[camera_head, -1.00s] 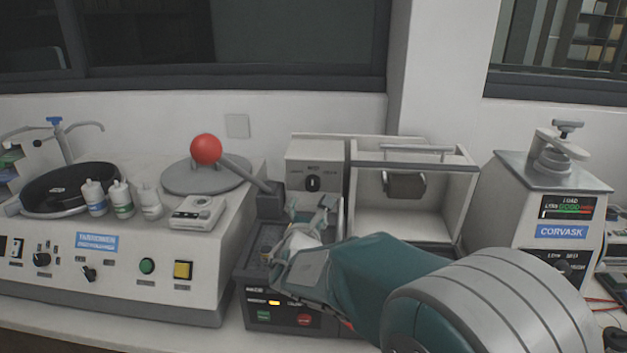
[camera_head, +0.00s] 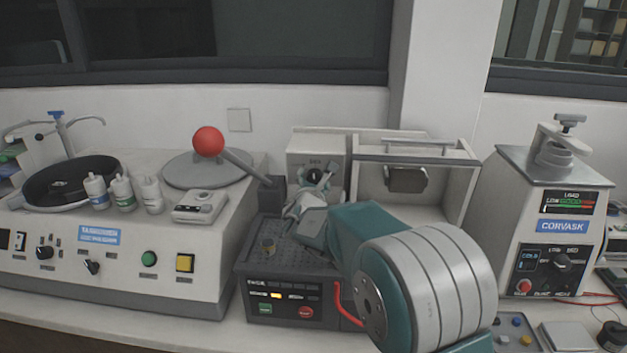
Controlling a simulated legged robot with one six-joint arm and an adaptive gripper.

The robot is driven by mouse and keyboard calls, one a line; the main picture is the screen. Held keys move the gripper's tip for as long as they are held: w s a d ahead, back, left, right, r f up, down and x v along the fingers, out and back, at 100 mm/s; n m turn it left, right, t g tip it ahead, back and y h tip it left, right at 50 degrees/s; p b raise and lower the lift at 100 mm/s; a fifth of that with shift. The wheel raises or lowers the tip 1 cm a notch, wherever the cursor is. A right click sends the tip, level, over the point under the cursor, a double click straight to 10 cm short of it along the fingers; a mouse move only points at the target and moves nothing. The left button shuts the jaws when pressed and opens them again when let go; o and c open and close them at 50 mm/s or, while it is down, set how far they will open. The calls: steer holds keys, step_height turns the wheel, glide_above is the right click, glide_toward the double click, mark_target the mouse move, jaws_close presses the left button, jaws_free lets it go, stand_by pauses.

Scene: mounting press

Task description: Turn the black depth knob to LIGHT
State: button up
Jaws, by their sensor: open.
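A black knob (camera_head: 313,175) sits on the front face of a pale upright box (camera_head: 299,149) at the back centre. Small markings are above the knob, but they are too small to read surely, and I cannot tell which setting it points to. My gripper (camera_head: 318,181) is open, with its fingers in front of the knob, overlapping its lower right part in the picture. I cannot tell whether the fingers touch the knob. The gripper hides the lower part of the box face.
A dark slotted deck (camera_head: 283,258) lies below my gripper. An open white frame (camera_head: 455,205) stands right of the box. A CORVASK machine (camera_head: 525,210) is at far right.

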steer(key=c, duration=1.2)
steer(key=shift+o, duration=0.2)
steer(key=shift+n, duration=0.3)
steer(key=n, duration=0.5)
steer(key=shift+r+n, duration=0.1)
steer(key=shift+n, duration=0.2)
steer(key=n, duration=0.5)
steer(key=shift+n, duration=0.4)
